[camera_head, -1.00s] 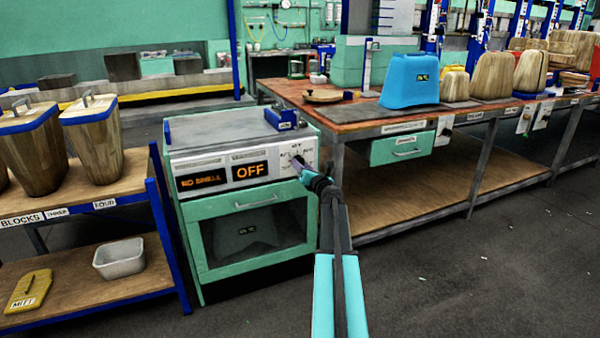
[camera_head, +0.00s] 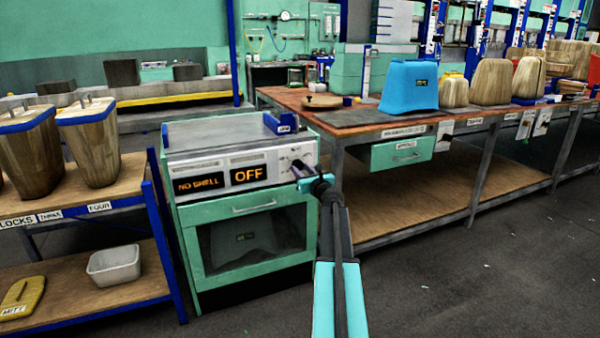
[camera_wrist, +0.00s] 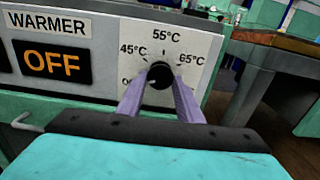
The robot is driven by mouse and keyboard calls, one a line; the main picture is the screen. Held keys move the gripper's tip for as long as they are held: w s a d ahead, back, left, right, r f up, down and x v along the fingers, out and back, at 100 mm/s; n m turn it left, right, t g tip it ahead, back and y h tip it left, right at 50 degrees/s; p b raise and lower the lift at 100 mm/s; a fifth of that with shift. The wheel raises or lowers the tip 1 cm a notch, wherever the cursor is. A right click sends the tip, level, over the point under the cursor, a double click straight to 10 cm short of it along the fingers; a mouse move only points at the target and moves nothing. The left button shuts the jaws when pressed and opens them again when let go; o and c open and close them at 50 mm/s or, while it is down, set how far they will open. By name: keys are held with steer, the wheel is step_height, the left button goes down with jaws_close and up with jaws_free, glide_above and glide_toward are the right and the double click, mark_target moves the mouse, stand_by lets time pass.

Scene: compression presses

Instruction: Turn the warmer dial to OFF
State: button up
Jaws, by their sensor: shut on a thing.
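The warmer (camera_head: 240,190) is a mint-green cabinet with a grey control panel on top, left of centre in the head view. Its amber display (camera_wrist: 54,64) reads OFF in both views. The black dial (camera_wrist: 158,73) shows in the wrist view, with 45°C, 55°C and 65°C marked around it; a lower-left mark is mostly hidden by a finger. My gripper (camera_wrist: 160,88) is shut on the dial, with one purple finger on each side. In the head view my gripper (camera_head: 298,172) is at the panel's right side. The dial's pointer cannot be made out.
A second display (camera_head: 198,184) reads NO SHELL. A workbench (camera_head: 350,125) with a blue block (camera_head: 410,86) stands to the right. A shelf unit (camera_head: 130,187) with wooden blocks stands close on the left. The floor at right is clear.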

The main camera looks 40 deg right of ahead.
steer(key=shift+w+a, duration=0.2)
steer(key=o, duration=1)
steer(key=shift+s+d, duration=0.1)
steer(key=shift+s, duration=0.1)
steer(key=shift+p+v, duration=1.3)
steer(key=shift+v, duration=5.5)
